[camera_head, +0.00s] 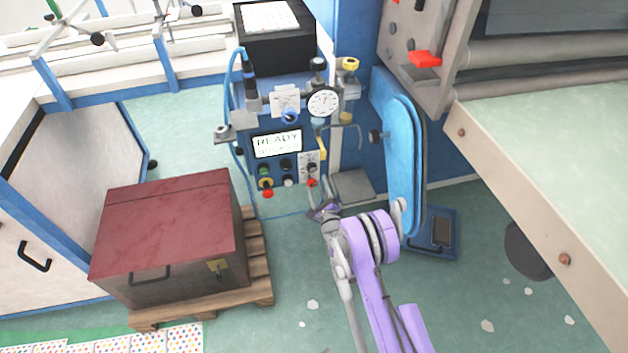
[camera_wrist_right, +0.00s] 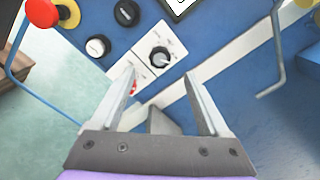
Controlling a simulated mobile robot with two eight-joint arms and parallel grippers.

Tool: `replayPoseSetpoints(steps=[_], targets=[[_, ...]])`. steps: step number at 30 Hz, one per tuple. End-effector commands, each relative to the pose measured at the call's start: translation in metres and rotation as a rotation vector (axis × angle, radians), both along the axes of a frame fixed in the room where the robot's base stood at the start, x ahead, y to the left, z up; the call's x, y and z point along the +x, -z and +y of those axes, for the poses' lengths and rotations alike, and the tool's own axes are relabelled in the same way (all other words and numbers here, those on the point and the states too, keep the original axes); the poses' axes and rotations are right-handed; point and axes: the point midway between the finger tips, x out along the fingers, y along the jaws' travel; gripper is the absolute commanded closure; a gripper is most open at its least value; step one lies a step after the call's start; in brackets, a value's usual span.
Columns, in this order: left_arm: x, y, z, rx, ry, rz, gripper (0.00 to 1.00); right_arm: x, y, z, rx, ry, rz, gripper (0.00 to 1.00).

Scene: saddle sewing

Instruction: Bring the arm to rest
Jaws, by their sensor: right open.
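My right arm is purple and comes in from the bottom of the head view. Its gripper (camera_head: 318,194) is in front of the lower part of a blue control panel (camera_head: 262,178). In the right wrist view the gripper (camera_wrist_right: 160,88) has its two fingers apart, with nothing held between them. The panel's black knob (camera_wrist_right: 160,57) on a white plate is just beyond the fingertips, and a small red part shows beside the left finger. I cannot tell whether a finger touches the panel. My left gripper is not in view.
The panel has a lit READY display (camera_head: 277,143), a dial gauge (camera_head: 323,102) and a red button (camera_head: 268,193). A red-topped chest (camera_head: 165,225) stands on a pallet at left. A blue padded board (camera_head: 402,150) and a pale-topped table (camera_head: 560,150) are at right. A foot pedal (camera_head: 440,232) lies on the floor.

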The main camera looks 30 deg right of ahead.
Motion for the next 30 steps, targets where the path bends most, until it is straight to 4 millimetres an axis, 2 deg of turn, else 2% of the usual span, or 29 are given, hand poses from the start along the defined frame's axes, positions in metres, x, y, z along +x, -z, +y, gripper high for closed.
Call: replayPoseSetpoints(steps=[8, 11, 17, 23, 26, 30], targets=[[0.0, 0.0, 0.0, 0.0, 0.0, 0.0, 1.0, 0.001, -0.004, 0.002, -0.014, -0.002, 0.012, 0.21], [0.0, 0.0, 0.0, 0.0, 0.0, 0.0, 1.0, 0.004, -0.018, 0.008, -0.074, -0.011, 0.061, 0.21], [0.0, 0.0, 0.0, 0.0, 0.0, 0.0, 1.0, 0.002, -0.071, 0.035, -0.346, -0.073, 0.276, 0.21], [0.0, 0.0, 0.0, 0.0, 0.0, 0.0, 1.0, -0.03, -0.121, 0.067, -0.662, -0.203, 0.499, 0.21], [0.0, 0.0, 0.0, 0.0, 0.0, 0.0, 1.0, -0.057, -0.142, 0.083, -0.821, -0.292, 0.597, 0.21], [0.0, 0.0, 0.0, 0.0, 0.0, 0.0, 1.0, -0.104, -0.165, 0.105, -1.042, -0.44, 0.715, 0.21]])
